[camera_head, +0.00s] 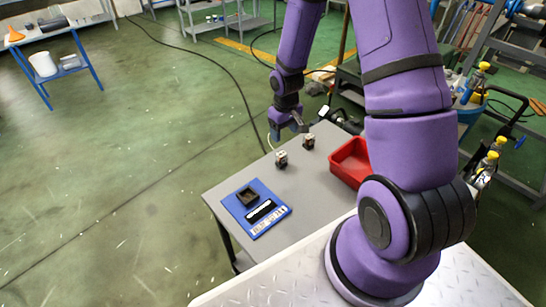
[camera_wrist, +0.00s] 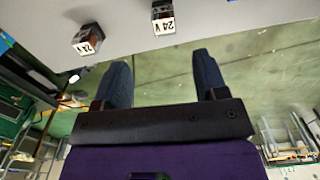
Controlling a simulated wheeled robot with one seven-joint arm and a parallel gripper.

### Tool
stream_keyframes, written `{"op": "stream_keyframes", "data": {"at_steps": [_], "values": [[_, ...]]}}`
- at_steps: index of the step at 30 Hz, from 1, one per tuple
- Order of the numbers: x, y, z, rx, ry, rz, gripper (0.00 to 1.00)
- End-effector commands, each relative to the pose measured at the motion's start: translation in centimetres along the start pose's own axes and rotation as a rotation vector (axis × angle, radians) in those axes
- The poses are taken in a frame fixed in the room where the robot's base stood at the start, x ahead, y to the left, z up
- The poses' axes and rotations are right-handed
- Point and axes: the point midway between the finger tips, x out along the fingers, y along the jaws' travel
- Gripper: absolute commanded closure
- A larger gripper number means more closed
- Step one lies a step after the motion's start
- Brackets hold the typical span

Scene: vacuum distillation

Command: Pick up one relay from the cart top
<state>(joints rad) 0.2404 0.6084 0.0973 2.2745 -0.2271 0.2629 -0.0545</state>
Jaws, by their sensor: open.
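Two small dark relays with white labels stand on the grey cart top (camera_head: 300,185). The nearer relay (camera_head: 281,159) is close to the cart's left edge, and the other relay (camera_head: 308,141) is farther back and to its right. In the wrist view both show labels reading "24 V": one relay (camera_wrist: 88,39) at the left and one relay (camera_wrist: 163,18) near the top middle. My gripper (camera_head: 286,130) is beyond and above the cart's far left edge. Its two fingers (camera_wrist: 165,82) are spread apart with nothing between them, clear of both relays.
A red bin (camera_head: 351,163) stands at the right, partly behind my arm. Grey cart top is bare between the mat and the relays.

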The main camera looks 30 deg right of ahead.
Motion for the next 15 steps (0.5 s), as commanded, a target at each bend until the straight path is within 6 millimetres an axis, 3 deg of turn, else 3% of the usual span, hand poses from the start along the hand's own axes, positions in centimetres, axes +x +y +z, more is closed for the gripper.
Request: {"op": "stream_keyframes", "data": {"at_steps": [15], "values": [[5.6, -0.1, 0.0, -0.003, -0.006, -0.005, 0.34]]}}
